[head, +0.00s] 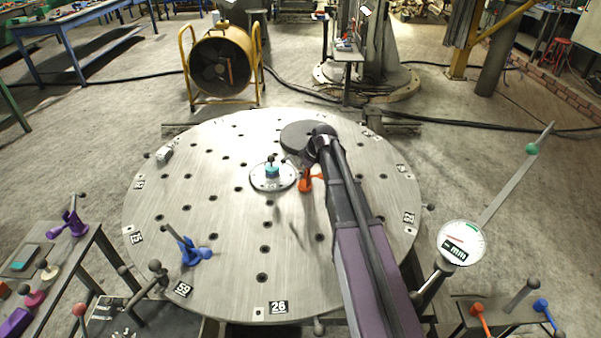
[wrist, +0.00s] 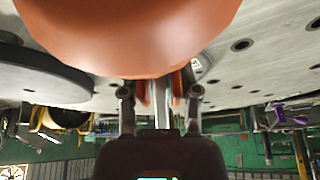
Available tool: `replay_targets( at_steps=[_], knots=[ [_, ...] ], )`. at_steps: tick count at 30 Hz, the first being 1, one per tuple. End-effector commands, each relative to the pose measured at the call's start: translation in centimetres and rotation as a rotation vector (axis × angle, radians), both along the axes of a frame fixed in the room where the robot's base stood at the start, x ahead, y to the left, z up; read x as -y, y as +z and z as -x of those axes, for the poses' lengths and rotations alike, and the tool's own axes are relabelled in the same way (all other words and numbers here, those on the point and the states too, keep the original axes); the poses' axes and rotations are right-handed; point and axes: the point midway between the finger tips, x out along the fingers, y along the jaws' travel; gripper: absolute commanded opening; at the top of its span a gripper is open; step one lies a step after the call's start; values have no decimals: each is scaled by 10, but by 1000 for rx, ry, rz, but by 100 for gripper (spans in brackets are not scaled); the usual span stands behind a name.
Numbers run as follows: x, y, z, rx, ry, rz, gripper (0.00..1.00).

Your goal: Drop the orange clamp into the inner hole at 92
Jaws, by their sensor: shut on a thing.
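An orange clamp (head: 306,183) shows beside the end of my arm, over the middle of the round steel table (head: 225,285). In the wrist view its orange body (wrist: 120,35) fills the top centre, with a metal shaft between the fingers. My gripper (wrist: 160,98) is shut on the clamp. Number plates sit around the table's rim. A plate at the left rim (head: 138,184) may read 92, but it is too small to be sure. Several dark holes dot the top, in inner and outer rings. My arm hides part of the right side.
A blue clamp (head: 192,250) stands at the table's front left. A hub with a teal knob (head: 272,170) stands at the centre, with a dark disc (head: 302,137) behind it. A dial gauge (head: 461,243) stands to the right.

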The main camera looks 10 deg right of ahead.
Motion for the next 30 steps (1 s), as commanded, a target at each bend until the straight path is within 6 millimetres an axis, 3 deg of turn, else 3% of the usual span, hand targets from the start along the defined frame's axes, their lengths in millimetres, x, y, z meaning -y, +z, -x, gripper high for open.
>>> replay_targets(
  at_steps=[22, 23, 24, 30],
  knots=[
    [-1, -11, 0, 1, 0, -1, 0],
    [-1, -11, 0, 1, 0, -1, 48],
    [-1, -11, 0, 1, 0, -1, 57],
    [-1, -11, 0, 1, 1, 0, 57]
  ],
)
